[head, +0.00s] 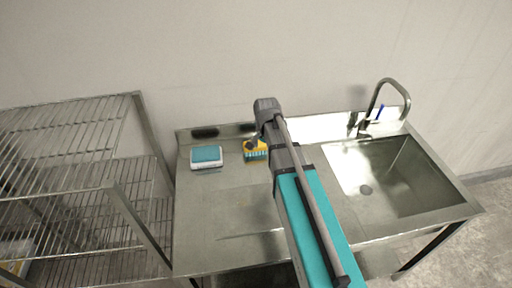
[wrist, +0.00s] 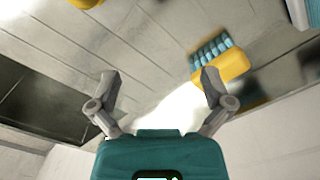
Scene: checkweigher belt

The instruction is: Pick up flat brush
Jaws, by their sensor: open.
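The flat brush, a yellow block with teal bristles (head: 255,152), lies near the back edge of the steel counter in the head view. In the wrist view the brush (wrist: 222,66) is at the upper right, partly behind the tip of the right finger. My gripper (wrist: 160,82) is open, with nothing between its fingers. In the head view my arm reaches over the counter and its end is just above and beside the brush, hiding part of it. I cannot tell whether a finger touches it.
A teal-and-white block (head: 206,156) lies left of the brush on the counter (head: 220,215). A sink (head: 385,175) with a tap (head: 376,105) is at the right. A wire rack (head: 75,180) stands at the left. The counter front is clear.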

